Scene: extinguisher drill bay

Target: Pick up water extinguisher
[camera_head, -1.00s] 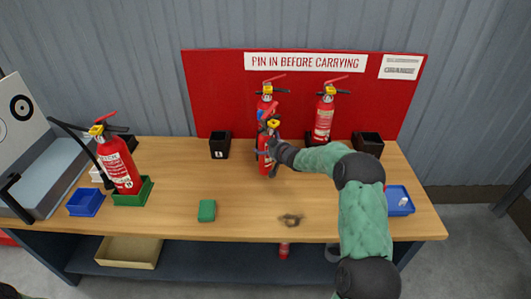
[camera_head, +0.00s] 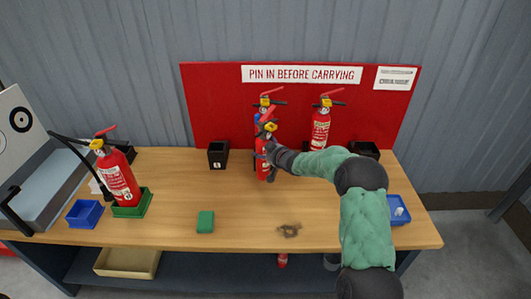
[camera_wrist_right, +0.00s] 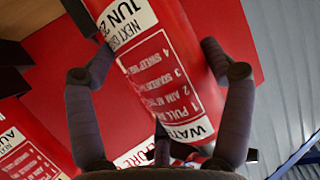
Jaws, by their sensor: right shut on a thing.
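The water extinguisher (camera_head: 262,168) is a red cylinder with a yellow pin area and a white-lettered label; in the right wrist view its label (camera_wrist_right: 165,80) reads "WATE". My right gripper (camera_head: 268,152) is shut on its body from the right, with one dark finger on each side in the wrist view (camera_wrist_right: 160,58). It is upright or nearly so in front of another red extinguisher (camera_head: 264,103) with a blue band. Whether its base touches the table is hard to tell. My left gripper is not in view.
A third extinguisher (camera_head: 320,128) stands right of it, before the red board (camera_head: 220,110). Black boxes (camera_head: 218,155) flank them.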

